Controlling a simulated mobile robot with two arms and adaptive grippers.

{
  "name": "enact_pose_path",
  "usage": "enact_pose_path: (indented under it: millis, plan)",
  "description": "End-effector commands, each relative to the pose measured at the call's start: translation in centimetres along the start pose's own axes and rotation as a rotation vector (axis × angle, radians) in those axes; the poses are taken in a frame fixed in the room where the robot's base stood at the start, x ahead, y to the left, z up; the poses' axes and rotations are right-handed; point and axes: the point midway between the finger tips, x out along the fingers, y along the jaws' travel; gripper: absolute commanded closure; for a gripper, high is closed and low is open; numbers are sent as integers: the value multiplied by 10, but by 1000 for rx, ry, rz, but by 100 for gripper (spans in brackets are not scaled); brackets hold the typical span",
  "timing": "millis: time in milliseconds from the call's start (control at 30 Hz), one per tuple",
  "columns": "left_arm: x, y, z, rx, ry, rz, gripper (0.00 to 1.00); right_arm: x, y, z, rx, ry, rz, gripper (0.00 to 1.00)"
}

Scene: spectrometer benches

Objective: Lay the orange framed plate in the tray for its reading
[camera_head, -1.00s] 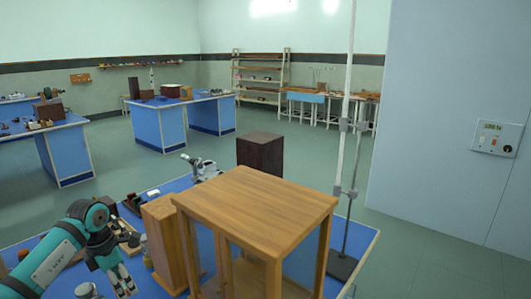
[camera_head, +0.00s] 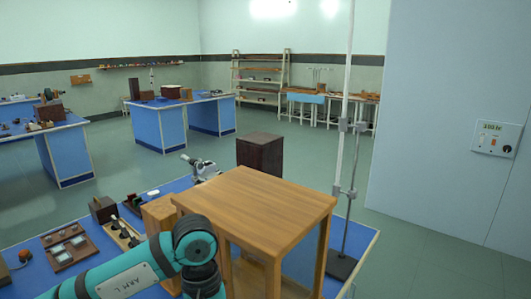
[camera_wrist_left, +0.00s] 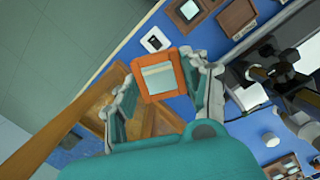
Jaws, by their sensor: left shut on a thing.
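In the left wrist view the orange framed plate (camera_wrist_left: 160,80), with a pale grey-white square centre, sits between the two fingers of my left gripper (camera_wrist_left: 163,92), which is shut on it. In the head view my left arm reaches in from the lower left. Its gripper and the plate are hidden there behind the arm and the wooden frame. A wooden tray with small framed squares (camera_head: 52,238) lies on the blue bench at the left. Which holder is the reading tray is not clear. My right gripper is not in view.
A tall open wooden frame (camera_head: 256,205) stands at the bench front, with a wooden block (camera_head: 158,215) beside it. A white device (camera_head: 200,168) and a dark box (camera_head: 103,208) stand farther back.

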Motion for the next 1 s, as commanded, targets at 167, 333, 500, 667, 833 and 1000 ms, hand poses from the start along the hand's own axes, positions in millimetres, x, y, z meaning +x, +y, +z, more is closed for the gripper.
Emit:
enact_pose_path:
  millis: [167, 333, 500, 667, 833, 1000]
  plan:
    - [8, -8, 46, 324, 3, -40, 90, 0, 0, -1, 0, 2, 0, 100]
    - [13, -16, 74, 526, 2, -63, 90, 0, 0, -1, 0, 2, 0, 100]
    - [17, -25, 94, 673, 3, -81, 90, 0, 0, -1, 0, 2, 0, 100]
    - [18, -38, 85, 656, 2, -81, 90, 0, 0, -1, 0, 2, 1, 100]
    - [20, -55, 69, 598, 1, -74, 90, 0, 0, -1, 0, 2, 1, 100]
    - [20, -80, 50, 526, 1, -66, 90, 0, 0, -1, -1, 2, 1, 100]
